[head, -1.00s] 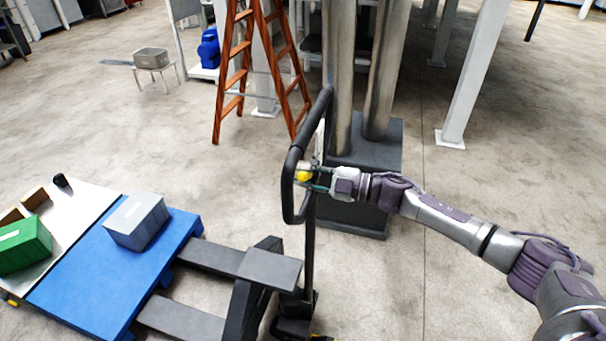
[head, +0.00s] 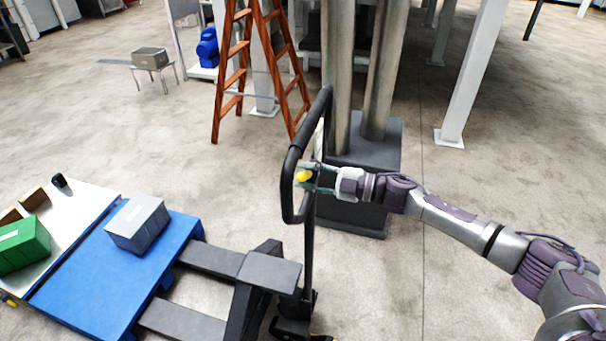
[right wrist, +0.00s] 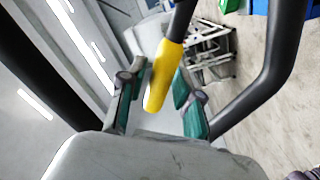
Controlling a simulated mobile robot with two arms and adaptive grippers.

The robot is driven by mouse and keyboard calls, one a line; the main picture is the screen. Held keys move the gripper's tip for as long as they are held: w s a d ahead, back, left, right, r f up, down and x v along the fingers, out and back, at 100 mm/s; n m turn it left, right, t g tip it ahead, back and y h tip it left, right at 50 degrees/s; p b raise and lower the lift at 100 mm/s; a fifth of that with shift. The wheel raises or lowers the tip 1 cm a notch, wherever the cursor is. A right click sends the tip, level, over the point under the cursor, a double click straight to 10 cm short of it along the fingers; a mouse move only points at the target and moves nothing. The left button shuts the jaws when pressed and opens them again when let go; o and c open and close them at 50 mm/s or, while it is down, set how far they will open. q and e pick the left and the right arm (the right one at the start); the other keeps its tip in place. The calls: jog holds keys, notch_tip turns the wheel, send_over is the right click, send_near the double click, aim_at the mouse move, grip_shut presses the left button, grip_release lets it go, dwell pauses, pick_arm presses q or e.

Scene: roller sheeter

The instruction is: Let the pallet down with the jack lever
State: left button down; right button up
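A pallet jack's black loop handle (head: 285,170) stands upright in the middle of the head view. Its yellow-tipped jack lever (head: 303,176) sits inside the loop. My right gripper (head: 311,177) reaches in from the right at the lever. In the right wrist view the yellow lever tip (right wrist: 163,75) lies between the two green-padded fingers (right wrist: 158,98), nearer the left one. The fingers stand apart, with a gap visible beside the lever. The blue pallet (head: 95,285) is at lower left, over the jack's dark forks (head: 210,258). My left gripper is out of view.
A grey box (head: 137,223) sits on the pallet, with a green box (head: 22,246) on a pale surface left of it. A wooden stepladder (head: 232,75) and a dark machine base (head: 365,150) stand behind the handle. Floor is clear at right.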

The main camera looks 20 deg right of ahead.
jog(key=v, duration=1.1)
jog(key=shift+a, duration=0.1)
